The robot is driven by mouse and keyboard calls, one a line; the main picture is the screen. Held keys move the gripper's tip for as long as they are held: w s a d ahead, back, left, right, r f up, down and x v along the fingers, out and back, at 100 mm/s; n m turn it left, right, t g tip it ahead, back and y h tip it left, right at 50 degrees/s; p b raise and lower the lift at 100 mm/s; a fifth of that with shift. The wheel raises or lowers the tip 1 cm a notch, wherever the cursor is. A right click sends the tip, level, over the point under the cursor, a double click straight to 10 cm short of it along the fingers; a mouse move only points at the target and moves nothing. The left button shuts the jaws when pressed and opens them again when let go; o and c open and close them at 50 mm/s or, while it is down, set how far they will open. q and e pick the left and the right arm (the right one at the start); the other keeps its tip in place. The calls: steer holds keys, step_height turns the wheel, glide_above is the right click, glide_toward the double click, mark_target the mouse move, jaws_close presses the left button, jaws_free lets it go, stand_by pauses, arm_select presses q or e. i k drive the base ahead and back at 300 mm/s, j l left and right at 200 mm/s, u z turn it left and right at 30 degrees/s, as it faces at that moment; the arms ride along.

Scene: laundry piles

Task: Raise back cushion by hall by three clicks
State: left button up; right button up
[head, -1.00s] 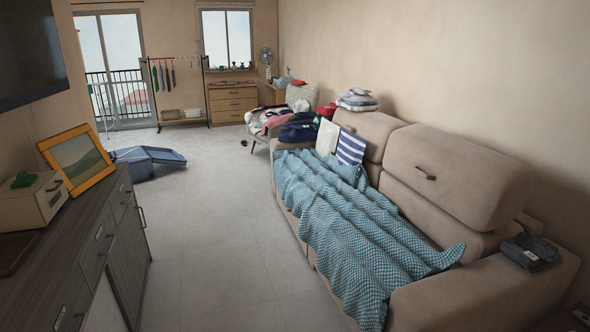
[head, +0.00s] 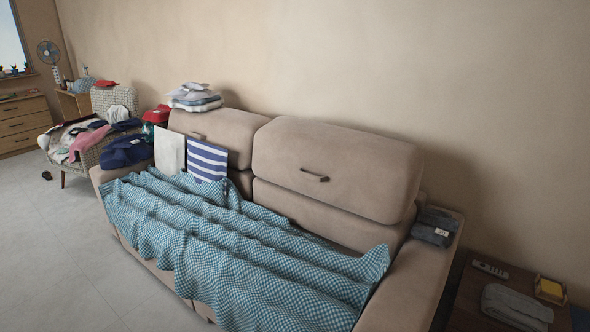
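A beige sofa (head: 390,302) stands along the wall in the head view, with two back cushions. The right back cushion (head: 345,160) is large, tilted, and has a dark handle (head: 314,176) on its front. The left back cushion (head: 222,133) has a lighter handle (head: 197,135) and a stack of folded clothes (head: 194,97) on or behind its top. A white cushion (head: 169,151) and a blue-striped cushion (head: 207,160) lean against the left one. Which back cushion is by the hall cannot be told. Neither of my grippers is in view.
A teal checked blanket (head: 235,250) covers the seat. Dark folded clothing (head: 434,228) lies on the right armrest. A side table (head: 470,312) at right holds a remote (head: 490,269) and grey cloth. A clothes-heaped armchair (head: 90,150) stands left. Floor (head: 50,250) in front is clear.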

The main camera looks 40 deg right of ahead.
mark_target(374, 177)
steer(key=i+j+z, duration=0.1)
steer(key=i+z, duration=0.35)
steer(key=i+j+z, duration=0.15)
steer(key=z, duration=0.35)
steer(key=i+j+z, duration=0.3)
steer(key=z, duration=0.15)
steer(key=i+j+z, duration=0.15)
steer(key=j+z, duration=0.35)
steer(key=i+j+z, duration=0.15)
steer(key=j+z, duration=0.3)
